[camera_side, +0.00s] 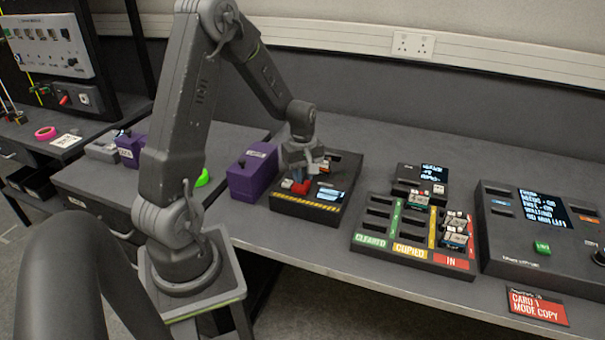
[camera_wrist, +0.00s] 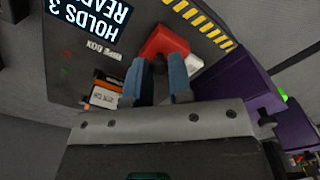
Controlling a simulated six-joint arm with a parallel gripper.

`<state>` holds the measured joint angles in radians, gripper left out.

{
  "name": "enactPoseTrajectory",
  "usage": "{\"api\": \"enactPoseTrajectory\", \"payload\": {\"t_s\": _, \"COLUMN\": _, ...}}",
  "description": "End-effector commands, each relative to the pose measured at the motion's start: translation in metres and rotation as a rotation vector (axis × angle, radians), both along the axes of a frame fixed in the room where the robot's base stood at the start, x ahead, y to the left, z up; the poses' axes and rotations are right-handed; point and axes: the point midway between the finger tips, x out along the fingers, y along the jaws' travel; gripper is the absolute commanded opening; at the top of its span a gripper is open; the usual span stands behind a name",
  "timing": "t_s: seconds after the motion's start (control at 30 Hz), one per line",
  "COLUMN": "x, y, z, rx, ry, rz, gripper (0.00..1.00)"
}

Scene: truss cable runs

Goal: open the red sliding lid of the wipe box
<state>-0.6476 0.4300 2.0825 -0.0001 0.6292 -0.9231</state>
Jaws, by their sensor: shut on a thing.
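The wipe box (camera_side: 312,211) is a dark box with a yellow-and-black striped front edge and a small lit screen. It also fills the upper part of the wrist view (camera_wrist: 140,20). Its red sliding lid (camera_wrist: 165,42) lies near the striped edge, with a pale block beside it; in the side view the lid (camera_side: 293,186) shows just below my gripper. My gripper (camera_wrist: 162,62) has blue fingertips, shut on the red lid with a narrow gap between them. The fingertips hide part of the lid, and I cannot tell how far it has slid.
A card with an orange and white label (camera_wrist: 105,93) sits in the wipe box beside my fingers. A purple box (camera_side: 254,175) stands close on the left. A sorting tray with cards (camera_side: 385,238) and a console (camera_side: 500,255) are to the right.

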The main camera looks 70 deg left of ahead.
Motion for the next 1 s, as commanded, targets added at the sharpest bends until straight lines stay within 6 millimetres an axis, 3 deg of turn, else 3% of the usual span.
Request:
{"api": "enactPoseTrajectory", "payload": {"t_s": 0.67, "x": 0.0062, "y": -0.0061, "z": 0.0004, "rx": 0.000, "ry": 0.000, "rz": 0.000, "gripper": 0.00}}
{"api": "enactPoseTrajectory", "payload": {"t_s": 0.7, "x": 0.0062, "y": -0.0061, "z": 0.0004, "rx": 0.000, "ry": 0.000, "rz": 0.000, "gripper": 0.22}}
{"api": "enactPoseTrajectory", "payload": {"t_s": 0.93, "x": 0.0061, "y": -0.0060, "z": 0.0003, "rx": 0.000, "ry": 0.000, "rz": 0.000, "gripper": 0.44}}
{"api": "enactPoseTrajectory", "payload": {"t_s": 1.0, "x": 0.0061, "y": -0.0060, "z": 0.0003, "rx": 0.000, "ry": 0.000, "rz": 0.000, "gripper": 0.44}}
